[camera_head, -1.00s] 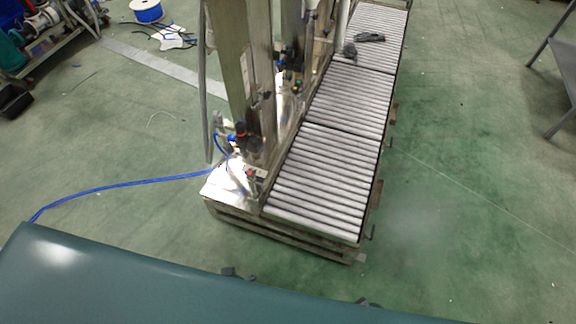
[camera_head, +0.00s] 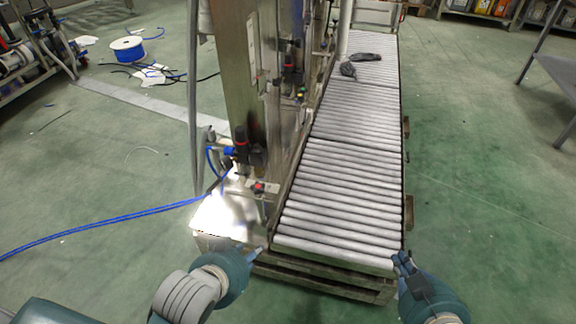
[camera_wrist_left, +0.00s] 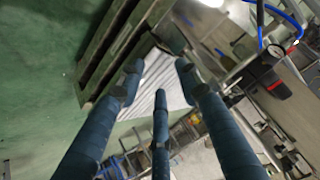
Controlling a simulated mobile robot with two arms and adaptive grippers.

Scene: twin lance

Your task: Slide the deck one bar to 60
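The roller deck (camera_head: 345,190), a long line of grey metal rollers in sections, runs away from me in the head view. Its near end also shows between my fingers in the left wrist view (camera_wrist_left: 155,92). No separate bar or scale marked 60 can be made out. My left gripper (camera_head: 257,251) is by the near left corner of the deck; its fingers are spread with nothing between them in the left wrist view (camera_wrist_left: 156,82). My right gripper (camera_head: 403,260) is by the near right corner. Its fingers are small and seen edge-on, so its opening and any contact are unclear.
A steel machine frame (camera_head: 238,75) with a regulator (camera_head: 243,145) stands along the deck's left side. A blue hose (camera_head: 110,217) crosses the floor at left. A dark object (camera_head: 366,57) lies on the far rollers.

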